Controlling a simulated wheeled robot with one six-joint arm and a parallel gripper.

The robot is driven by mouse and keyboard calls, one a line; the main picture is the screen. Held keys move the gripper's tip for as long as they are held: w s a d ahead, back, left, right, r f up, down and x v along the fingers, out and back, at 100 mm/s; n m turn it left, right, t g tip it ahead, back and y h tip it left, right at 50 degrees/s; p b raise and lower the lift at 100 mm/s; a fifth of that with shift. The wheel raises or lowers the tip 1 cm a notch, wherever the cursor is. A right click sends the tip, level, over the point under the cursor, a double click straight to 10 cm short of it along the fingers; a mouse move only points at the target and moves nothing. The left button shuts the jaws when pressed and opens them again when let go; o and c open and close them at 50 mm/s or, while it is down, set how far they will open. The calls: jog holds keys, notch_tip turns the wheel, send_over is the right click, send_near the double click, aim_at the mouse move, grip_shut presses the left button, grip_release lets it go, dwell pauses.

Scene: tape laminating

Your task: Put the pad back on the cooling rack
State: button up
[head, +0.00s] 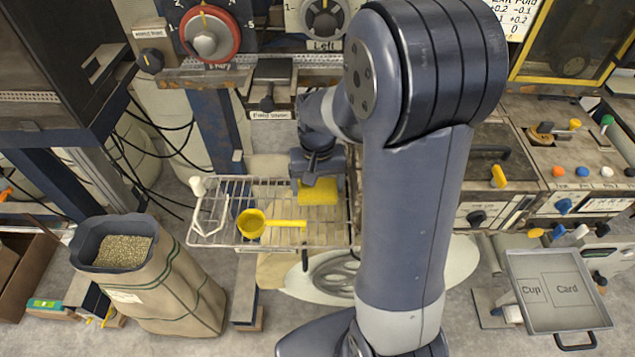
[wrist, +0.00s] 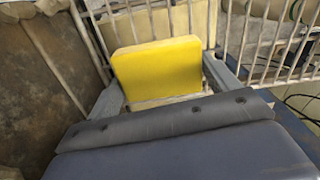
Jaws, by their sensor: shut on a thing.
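The pad is a yellow block (head: 318,192) at the right part of the wire cooling rack (head: 224,241). It also shows in the wrist view as a yellow pad (wrist: 157,68) between my two grey fingers. My gripper (head: 318,180) is over the right part of the rack and shut on the pad. In the wrist view, white rack wires (wrist: 262,72) stand behind and beside the pad. I cannot tell whether the pad's underside touches the rack.
A white-handled wire tool (head: 198,188) is at the rack's left end. A sack of grain (head: 165,285) stands left. A tray marked Cup and Card (head: 556,312) is at right.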

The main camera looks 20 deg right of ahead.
aim_at(318, 186)
jog(key=shift+f, duration=0.2)
jog(key=o, duration=1.2)
jog(key=shift+r, duration=0.1)
notch_tip(318, 186, up, 12)
jog(key=shift+r, duration=0.15)
